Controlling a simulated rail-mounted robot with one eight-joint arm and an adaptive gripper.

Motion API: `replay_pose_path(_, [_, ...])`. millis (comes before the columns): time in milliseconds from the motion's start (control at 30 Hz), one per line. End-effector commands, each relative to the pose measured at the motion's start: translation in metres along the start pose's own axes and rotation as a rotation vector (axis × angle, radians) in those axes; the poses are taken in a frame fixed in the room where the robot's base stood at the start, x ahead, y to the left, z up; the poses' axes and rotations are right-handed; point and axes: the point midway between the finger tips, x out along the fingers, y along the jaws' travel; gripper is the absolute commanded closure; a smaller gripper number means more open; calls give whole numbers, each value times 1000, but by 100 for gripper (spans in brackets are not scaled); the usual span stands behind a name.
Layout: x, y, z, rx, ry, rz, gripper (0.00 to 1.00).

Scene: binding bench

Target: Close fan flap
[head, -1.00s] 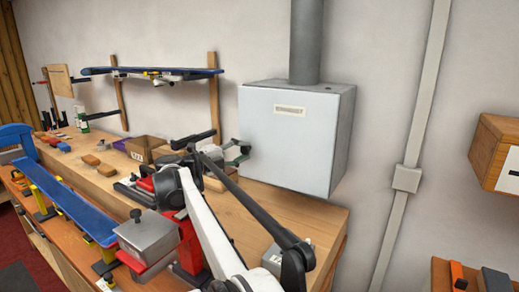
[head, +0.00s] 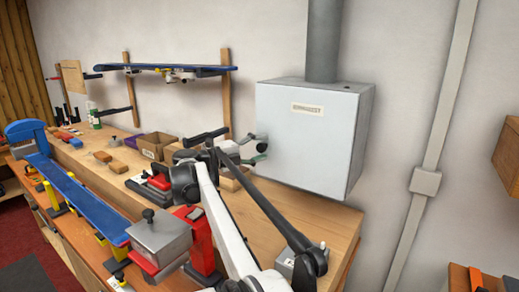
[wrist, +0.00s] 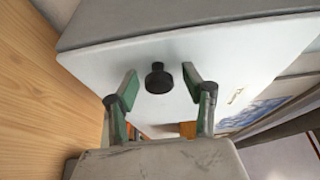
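The fan housing is a pale box (head: 305,140) with a small label on its front, at the back of the bench under a grey duct. My gripper (head: 256,147) is at the box's left front edge in the head view. In the wrist view my gripper (wrist: 160,88) is open, its green-padded fingers on either side of the knob, with gaps visible on both sides.
The grey duct (head: 323,40) rises from the box top. A wooden bench (head: 325,215) lies below, with a cardboard box (head: 155,146) and several small blocks to the left. Wall conduit (head: 440,120) is at right.

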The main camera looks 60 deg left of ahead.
Motion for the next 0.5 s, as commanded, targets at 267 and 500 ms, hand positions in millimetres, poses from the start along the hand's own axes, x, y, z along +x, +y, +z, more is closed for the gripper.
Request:
replay_pose_path(267, [-7, 0, 0, 0, 0, 1, 55])
replay_pose_path(500, [-45, 0, 1, 0, -2, 1, 55])
